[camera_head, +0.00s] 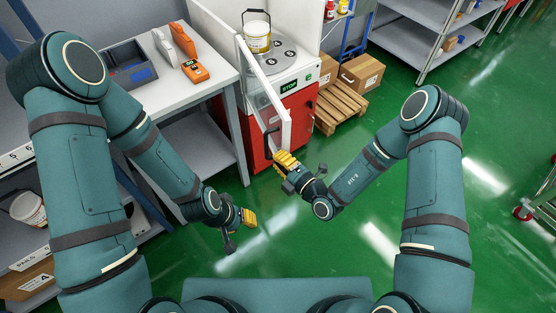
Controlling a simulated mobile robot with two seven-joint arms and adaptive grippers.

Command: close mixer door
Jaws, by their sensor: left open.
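The mixer is a red and white machine (297,112) with a bucket (257,36) on its round plate. Its door (265,84), a white frame with a clear panel, stands open and juts out toward me from the mixer's left side. My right gripper (286,160), with yellow fingers, is at the lower near end of the door; I cannot tell whether it touches the door or how far its fingers are apart. My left gripper (247,218) is open and empty, lower and to the left, over the floor and away from the door.
A white workbench (196,88) with a grey tray (127,72) and orange handheld devices (194,70) stands left of the mixer. A wooden pallet (341,105) with cardboard boxes (361,72) is to its right.

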